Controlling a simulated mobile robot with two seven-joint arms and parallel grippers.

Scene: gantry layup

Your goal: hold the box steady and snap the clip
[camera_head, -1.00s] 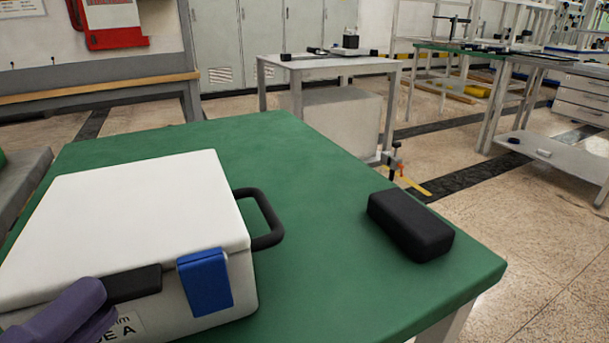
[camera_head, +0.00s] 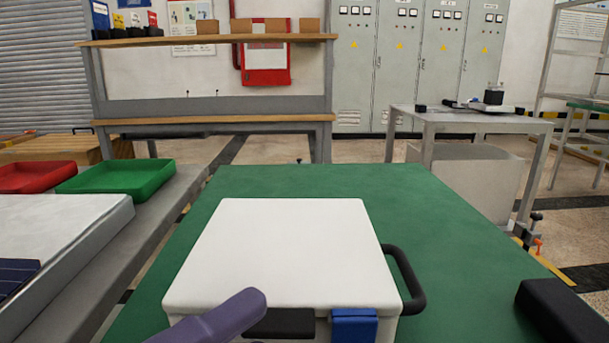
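The white box (camera_head: 290,253) sits on the green table top with its lid down. A blue clip (camera_head: 354,326) is on its front face at the right; its lower part is cut off, and I cannot tell whether it is fastened. A black handle (camera_head: 407,280) sticks out from the box's right side. A dark piece (camera_head: 282,323) is at the front middle. A purple rounded part, which looks like my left gripper (camera_head: 228,316), is at the box's front left; contact and finger opening are unclear. My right gripper is not in view.
A black block (camera_head: 560,314) lies at the table's right edge. The green table (camera_head: 300,180) is clear behind the box. At left, a grey bench (camera_head: 160,230) holds a green tray (camera_head: 122,178) and a red tray (camera_head: 38,176). A grey side table (camera_head: 470,118) stands behind right.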

